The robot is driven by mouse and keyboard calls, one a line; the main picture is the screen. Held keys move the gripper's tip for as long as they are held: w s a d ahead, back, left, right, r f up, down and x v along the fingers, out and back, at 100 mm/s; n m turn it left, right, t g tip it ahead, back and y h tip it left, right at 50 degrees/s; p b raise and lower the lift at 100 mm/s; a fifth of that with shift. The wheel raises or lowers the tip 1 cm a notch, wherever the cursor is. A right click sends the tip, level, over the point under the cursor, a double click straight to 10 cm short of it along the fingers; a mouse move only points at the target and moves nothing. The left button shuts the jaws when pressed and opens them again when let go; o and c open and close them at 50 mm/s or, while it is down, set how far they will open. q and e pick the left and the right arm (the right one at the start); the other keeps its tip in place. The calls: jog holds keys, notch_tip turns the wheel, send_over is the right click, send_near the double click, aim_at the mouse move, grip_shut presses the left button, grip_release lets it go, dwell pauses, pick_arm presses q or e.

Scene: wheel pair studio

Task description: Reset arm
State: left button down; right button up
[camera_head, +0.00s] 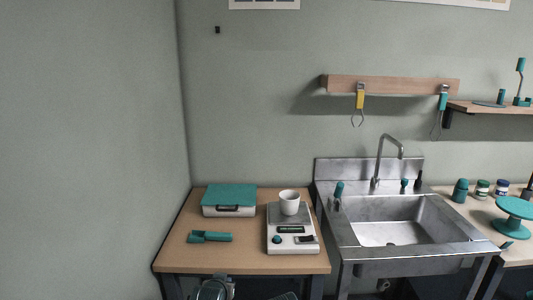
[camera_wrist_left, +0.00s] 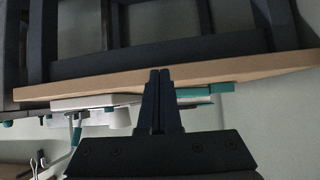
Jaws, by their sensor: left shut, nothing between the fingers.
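My left gripper (camera_wrist_left: 160,73) shows in the left wrist view. Its two dark fingers are together with nothing between them. The wrist view is upside down, and the fingers point toward the front edge of the wooden table (camera_wrist_left: 240,75). In the head view only a grey rounded part of my left arm shows at the bottom, in front of the table's edge (camera_head: 185,262); the fingers are hard to make out there. My right gripper is in neither view.
On the table stand a teal-lidded box (camera_head: 229,198), a teal tool (camera_head: 209,237) and a white scale (camera_head: 292,240) bearing a white cup (camera_head: 289,202). A steel sink (camera_head: 395,215) stands to the right. Dark table legs (camera_wrist_left: 105,25) frame the space below the tabletop.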

pick_arm(q)
jog(key=s+d+f+m+g+y, duration=0.1)
jog(key=s+d+f+g, duration=0.2)
jog(key=s, duration=0.4)
jog(key=s+d+f+m+g, duration=0.1)
jog(key=s+f+g, duration=0.25)
jog(key=s, duration=0.25)
jog(key=s+d+f+m+g+y, duration=0.1)
jog(key=s+d+f+g, duration=0.1)
jog(key=s+g, duration=0.35)
notch_tip(320, 180, up, 16)
jog(key=s+t+p, duration=0.1)
jog(key=s+p, duration=0.1)
jog(key=p, duration=1.4)
jog(key=shift+d+f, duration=0.1)
